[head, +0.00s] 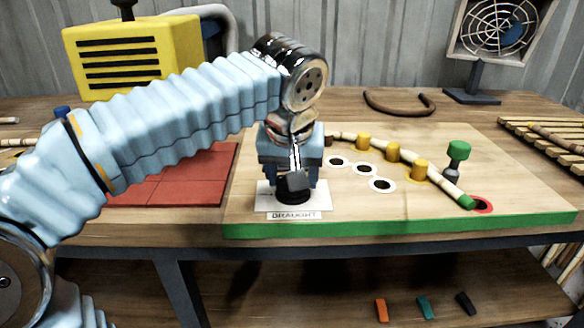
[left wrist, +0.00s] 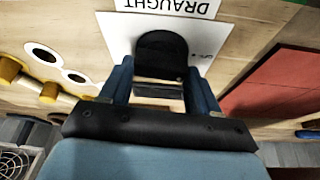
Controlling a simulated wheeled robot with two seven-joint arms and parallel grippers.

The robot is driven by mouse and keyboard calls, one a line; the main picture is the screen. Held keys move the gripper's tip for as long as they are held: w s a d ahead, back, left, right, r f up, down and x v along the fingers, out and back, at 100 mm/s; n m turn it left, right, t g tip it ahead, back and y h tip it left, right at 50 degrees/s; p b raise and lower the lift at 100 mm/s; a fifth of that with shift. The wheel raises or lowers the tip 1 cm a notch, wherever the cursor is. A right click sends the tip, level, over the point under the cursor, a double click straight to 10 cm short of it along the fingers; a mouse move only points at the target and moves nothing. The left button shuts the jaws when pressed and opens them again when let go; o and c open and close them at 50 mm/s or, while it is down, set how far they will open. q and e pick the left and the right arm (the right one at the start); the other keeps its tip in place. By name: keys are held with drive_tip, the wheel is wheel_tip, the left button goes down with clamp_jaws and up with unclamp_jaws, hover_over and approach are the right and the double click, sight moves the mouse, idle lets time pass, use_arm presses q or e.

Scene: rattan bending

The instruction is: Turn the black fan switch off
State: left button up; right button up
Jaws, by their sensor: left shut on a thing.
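The black fan switch (head: 293,198) sits on a white plate (head: 262,200) labelled DRAUGHT, at the left front of the wooden board. My left gripper (head: 292,182) points down over it and is shut on the switch, hiding much of it in the head view. In the left wrist view the black switch (left wrist: 160,52) shows with the blue fingers of my left gripper (left wrist: 160,86) on either side of it. Small marks beside it on the plate are too small to read. The fan (head: 495,28) stands at the back right; whether it turns cannot be told. My right gripper is out of view.
On the board (head: 400,225), a rattan cane (head: 445,188) bends past yellow pegs (head: 392,152), near a green-topped clamp (head: 458,150). A red mat (head: 190,175) lies left, a yellow box (head: 130,58) behind. A brown curved piece (head: 400,108) lies at the back.

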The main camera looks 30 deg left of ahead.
use_arm(q)
drive_tip(key=shift+n, duration=0.6)
drive_tip(key=shift+y, duration=0.3)
drive_tip(key=o, duration=1.1)
drive_tip(key=shift+c, duration=0.2)
drive_tip(key=v, duration=1.4)
drive_tip(key=shift+w+f, duration=0.1)
drive_tip(key=shift+w, duration=0.1)
